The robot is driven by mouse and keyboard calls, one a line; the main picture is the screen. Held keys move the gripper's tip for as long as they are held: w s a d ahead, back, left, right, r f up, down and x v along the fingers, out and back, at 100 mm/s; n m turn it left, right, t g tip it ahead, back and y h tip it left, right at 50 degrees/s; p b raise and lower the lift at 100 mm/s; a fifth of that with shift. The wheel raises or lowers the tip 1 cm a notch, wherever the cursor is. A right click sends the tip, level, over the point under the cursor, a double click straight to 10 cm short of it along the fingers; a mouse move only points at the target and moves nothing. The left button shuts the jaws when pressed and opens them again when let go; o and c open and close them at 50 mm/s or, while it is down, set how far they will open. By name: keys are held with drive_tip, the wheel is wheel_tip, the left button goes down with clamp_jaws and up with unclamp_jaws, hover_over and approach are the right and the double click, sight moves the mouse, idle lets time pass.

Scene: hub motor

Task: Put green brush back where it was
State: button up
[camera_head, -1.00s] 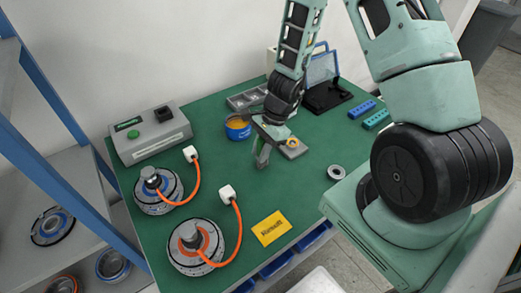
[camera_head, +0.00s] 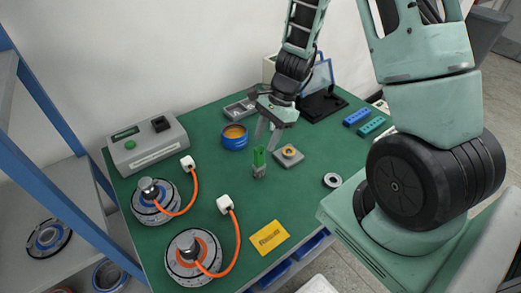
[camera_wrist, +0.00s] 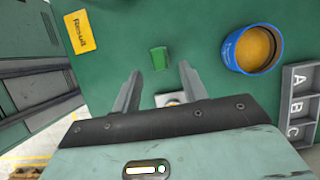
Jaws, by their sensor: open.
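The green brush (camera_head: 259,158) stands upright on the green table, with its green part up and a grey part at its base. It also shows from above in the wrist view (camera_wrist: 159,58). My gripper (camera_head: 267,141) is open and empty. It is above and slightly to the right of the brush, apart from it. In the wrist view my gripper (camera_wrist: 158,73) has its two fingers spread, and the brush appears just beyond the fingertips.
A blue tin with yellow contents (camera_head: 235,137) stands left of my gripper. A small grey block with a yellow ring (camera_head: 288,156) lies right of the brush. Two motors (camera_head: 194,253) with orange cables, a yellow card (camera_head: 269,236) and a metal ring (camera_head: 332,180) lie nearer.

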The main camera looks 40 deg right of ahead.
drive_tip(key=s+a+r+n+g+h, duration=0.1)
drive_tip(key=s+a+r+n, duration=0.2)
drive_tip(key=a+r+n, duration=0.3)
drive_tip(key=s+a+r+n, duration=0.3)
drive_tip(key=a+r+n, duration=0.2)
drive_tip(key=a, duration=0.2)
drive_tip(key=s+a+r+n+h, duration=0.1)
drive_tip(key=s+a+n, duration=0.1)
drive_tip(key=s+n, duration=0.2)
drive_tip(key=s+a+r+n+h, duration=0.1)
drive_tip(key=s+a+r+n, duration=0.1)
drive_tip(key=n, duration=0.4)
drive_tip(key=s+a+r+n+t+h, duration=0.1)
drive_tip(key=s+a+r+n, duration=0.1)
drive_tip(key=s, duration=0.5)
drive_tip(key=a+n, duration=0.1)
drive_tip(key=n, duration=0.1)
drive_tip(key=shift+a+n, duration=0.25)
drive_tip(key=shift+n, duration=0.15)
